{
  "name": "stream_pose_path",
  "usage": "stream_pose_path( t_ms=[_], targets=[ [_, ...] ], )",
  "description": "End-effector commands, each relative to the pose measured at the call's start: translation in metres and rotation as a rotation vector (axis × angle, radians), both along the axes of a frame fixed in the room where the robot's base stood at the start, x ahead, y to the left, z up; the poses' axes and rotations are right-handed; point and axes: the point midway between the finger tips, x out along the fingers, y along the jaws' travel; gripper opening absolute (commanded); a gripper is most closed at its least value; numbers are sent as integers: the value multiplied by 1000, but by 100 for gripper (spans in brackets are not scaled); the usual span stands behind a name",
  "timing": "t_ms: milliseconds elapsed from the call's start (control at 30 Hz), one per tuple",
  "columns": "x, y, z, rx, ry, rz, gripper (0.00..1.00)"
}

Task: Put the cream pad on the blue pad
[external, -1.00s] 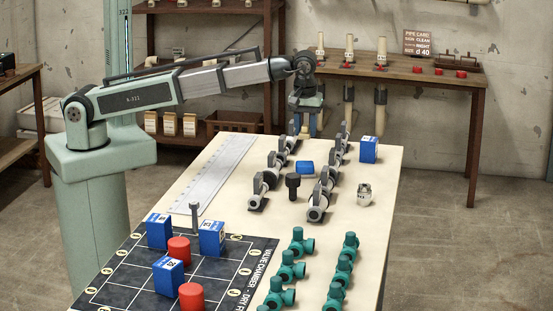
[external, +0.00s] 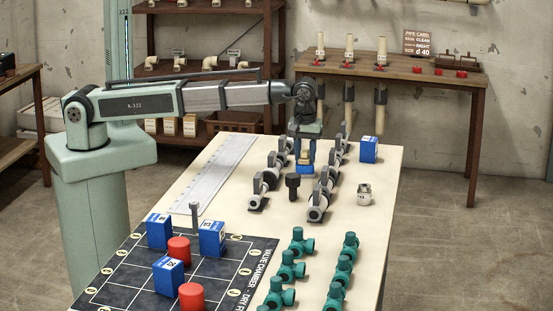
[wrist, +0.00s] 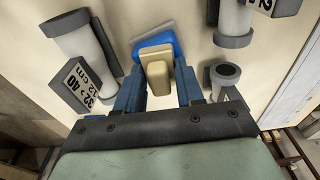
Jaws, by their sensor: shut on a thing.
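My gripper (external: 305,158) points down over the table and is shut on the cream pad (wrist: 158,72), which shows between the two blue fingers in the wrist view. The blue pad (external: 306,169) lies on the table directly below the fingers, between the two rows of grey pipe fittings. In the wrist view the blue pad (wrist: 165,42) shows just behind the cream pad, which covers part of it. I cannot tell whether the two pads touch.
Grey pipe fittings stand close on the left (external: 263,187) and right (external: 319,203) of the pads. A black knob-like part (external: 293,186) stands just in front. A blue box (external: 369,149) and a small metal fitting (external: 364,194) stand farther right.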

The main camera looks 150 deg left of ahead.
Motion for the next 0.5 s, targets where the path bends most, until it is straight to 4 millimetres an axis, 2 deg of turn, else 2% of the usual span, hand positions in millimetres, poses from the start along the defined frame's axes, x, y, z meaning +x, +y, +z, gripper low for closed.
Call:
stream_pose_path(
  t_ms=[100,133,400,500],
  targets=[
    [0,0,-3,0,0,0,8],
    [0,0,-3,0,0,0,38],
    [0,0,-3,0,0,0,63],
    [0,0,-3,0,0,0,63]
  ],
)
